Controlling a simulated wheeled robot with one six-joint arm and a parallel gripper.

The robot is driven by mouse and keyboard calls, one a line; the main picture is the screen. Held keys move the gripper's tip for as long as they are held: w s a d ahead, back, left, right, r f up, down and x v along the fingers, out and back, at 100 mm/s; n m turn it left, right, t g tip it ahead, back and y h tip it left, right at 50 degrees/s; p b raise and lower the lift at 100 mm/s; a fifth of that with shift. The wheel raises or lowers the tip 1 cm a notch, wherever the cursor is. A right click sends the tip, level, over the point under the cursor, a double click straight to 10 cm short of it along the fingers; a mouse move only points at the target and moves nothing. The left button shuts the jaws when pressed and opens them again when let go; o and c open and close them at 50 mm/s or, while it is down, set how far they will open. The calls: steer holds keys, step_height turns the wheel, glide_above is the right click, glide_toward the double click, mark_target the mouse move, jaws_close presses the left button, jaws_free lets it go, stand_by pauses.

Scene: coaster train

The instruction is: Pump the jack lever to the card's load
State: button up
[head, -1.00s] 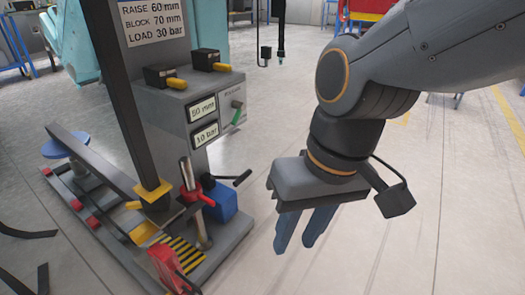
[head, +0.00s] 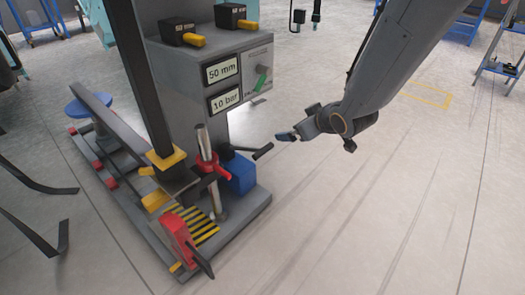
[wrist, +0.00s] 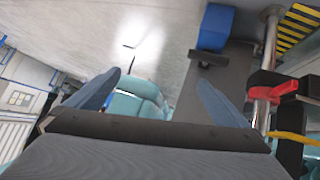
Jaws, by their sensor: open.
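The jack lever (head: 262,151) is a short black-handled arm reaching out from the blue pump block (head: 240,173) at the machine's base. In the wrist view the lever (wrist: 208,60) stands out below the blue block (wrist: 215,28), to the right. My gripper (head: 284,136) is open and empty, just right of the lever handle in the head view, apparently apart from it. The panel displays read 50 mm (head: 221,70) and 10 bar (head: 225,99). The card is out of view now.
A chrome post (head: 211,165) with a red collar stands left of the lever. A red wedge-shaped tool (head: 180,239) stands at the base's front edge.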

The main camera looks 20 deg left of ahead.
step_height(320, 180, down, 5)
steer(key=w+a+n+y, duration=0.2)
steer(key=y, duration=0.1)
steer(key=n+g+y+b, duration=0.2)
steer(key=n+y, duration=0.1)
steer(key=y, duration=0.4)
glide_toward(261, 150)
steer(key=w+a+f, duration=0.2)
steer(key=w+a, duration=0.1)
steer(key=shift+b+x, duration=1.65)
steer(key=shift+x, duration=2.1)
steer(key=shift+s+a+r, duration=0.1)
steer(key=shift+s, duration=0.1)
steer(key=shift+c, duration=0.4)
steer(key=c, duration=1.3)
steer(key=shift+s+d+f+p, duration=0.1)
steer(key=shift+d+f, duration=0.2)
steer(key=shift+f, duration=0.45)
steer(key=shift+w+d+f+p, duration=0.1)
steer(key=shift+d+f, duration=0.2)
steer(key=shift+f, duration=0.5)
steer(key=shift+s+d+f+p, duration=0.1)
steer(key=shift+d+f, duration=0.2)
steer(key=shift+f, duration=0.45)
